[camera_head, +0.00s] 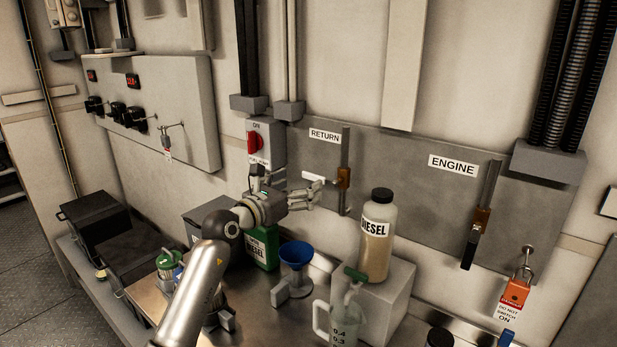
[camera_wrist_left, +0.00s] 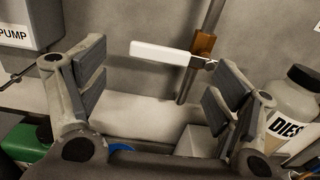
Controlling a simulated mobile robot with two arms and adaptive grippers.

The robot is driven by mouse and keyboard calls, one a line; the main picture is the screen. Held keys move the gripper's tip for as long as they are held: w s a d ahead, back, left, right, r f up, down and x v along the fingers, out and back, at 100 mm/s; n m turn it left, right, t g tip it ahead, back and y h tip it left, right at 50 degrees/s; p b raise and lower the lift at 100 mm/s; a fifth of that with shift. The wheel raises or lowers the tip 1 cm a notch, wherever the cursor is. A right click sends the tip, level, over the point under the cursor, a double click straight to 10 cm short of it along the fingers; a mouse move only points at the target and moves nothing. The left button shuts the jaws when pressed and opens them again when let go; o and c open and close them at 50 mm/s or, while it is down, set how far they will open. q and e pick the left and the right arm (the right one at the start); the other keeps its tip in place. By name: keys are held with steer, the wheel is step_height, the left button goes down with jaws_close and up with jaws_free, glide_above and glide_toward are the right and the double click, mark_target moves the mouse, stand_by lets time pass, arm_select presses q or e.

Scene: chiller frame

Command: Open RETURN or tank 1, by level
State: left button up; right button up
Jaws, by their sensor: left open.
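The RETURN label (camera_head: 325,136) is on the grey wall panel, beside a vertical pipe with a brass valve (camera_head: 343,178). Its white lever handle (camera_head: 313,177) points sideways to the left, across the pipe. My left gripper (camera_head: 312,197) is open and empty near this handle. In the left wrist view the white handle (camera_wrist_left: 163,52) lies ahead, between the spread fingers (camera_wrist_left: 160,85) in the picture, and the brass valve (camera_wrist_left: 204,44) is near the right finger; contact is not visible. No readable tank 1 level shows. My right gripper is not in view.
The ENGINE valve's black lever (camera_head: 470,247) hangs down along its pipe. A diesel bottle (camera_head: 378,240) stands on a grey block right of my gripper. A blue funnel (camera_head: 296,254), green can (camera_head: 267,251) and jug (camera_head: 338,318) are below. A red switch (camera_head: 255,142) is at left.

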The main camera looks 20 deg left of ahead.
mark_target(312, 177)
arm_select(q)
steer(key=shift+x, duration=2)
